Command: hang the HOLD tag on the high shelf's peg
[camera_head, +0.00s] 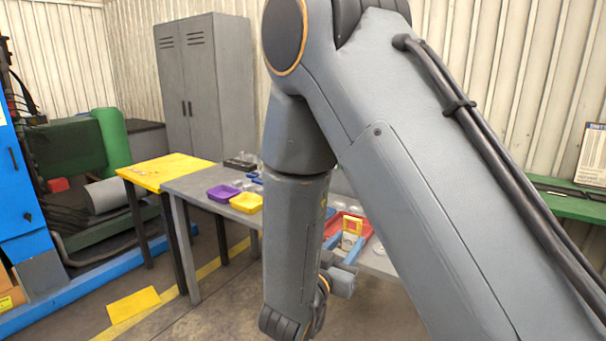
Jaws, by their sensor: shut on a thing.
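My gripper (342,249) shows low in the middle of the view, partly behind my own arm. Its two blue fingers are shut on a small yellow and white card, which looks like the HOLD tag (351,228). The card's lettering is too small to read. It shows in front of a red tray (367,227) on the grey table; I cannot tell how far above the table it is. The high shelf and its peg cannot be made out, and my arm covers much of the middle and right.
The grey table (183,185) carries a purple tray (223,193), a yellow tray (246,202) and small clear items. A yellow table (165,170) adjoins it. A grey locker (205,85) stands behind. A green bench (570,205) is at right. Floor at front left is mostly open.

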